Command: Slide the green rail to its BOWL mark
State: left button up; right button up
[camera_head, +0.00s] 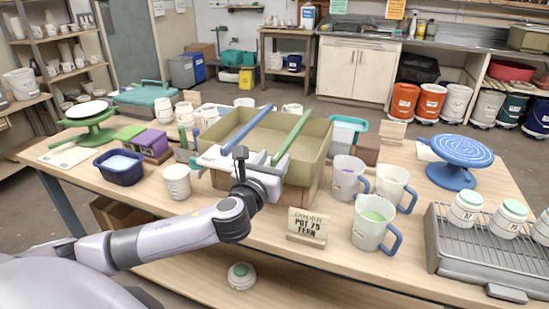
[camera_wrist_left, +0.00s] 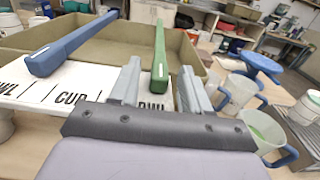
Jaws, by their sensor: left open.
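The green rail (camera_head: 292,137) lies across the top of the tan bin (camera_head: 318,148), right of the blue rail (camera_head: 246,130). In the left wrist view, the near end of the green rail (camera_wrist_left: 160,62) is between the two fingers of my left gripper (camera_wrist_left: 160,82). The fingers stand open, with a gap visible on each side of the rail. In the head view my left gripper (camera_head: 262,160) is at the bin's front edge. A white scale strip (camera_wrist_left: 62,88) shows CUP and partly hidden lettering at both ends. My right gripper is not in view.
Several mugs, including a green-filled mug (camera_head: 373,220), stand right of the bin. A white cup (camera_head: 177,182) and a dark blue tub (camera_head: 119,167) are at left. A wire rack (camera_head: 465,255) holds jars at right.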

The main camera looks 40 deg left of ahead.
pick_arm(q)
jog(key=shift+w+a, duration=0.1)
jog(key=shift+w, duration=0.4)
grip_shut()
jog(key=shift+s+a+p, duration=0.15)
jog(key=shift+s+a, duration=0.1)
jog(key=shift+a, duration=0.7)
jog(key=shift+s+a+p, duration=0.15)
jog(key=shift+s+a, duration=0.05)
jog(key=shift+a, duration=0.7)
grip_release()
jog(key=v, duration=0.7)
jog(key=shift+b, duration=0.45)
jog(key=shift+s, duration=0.1)
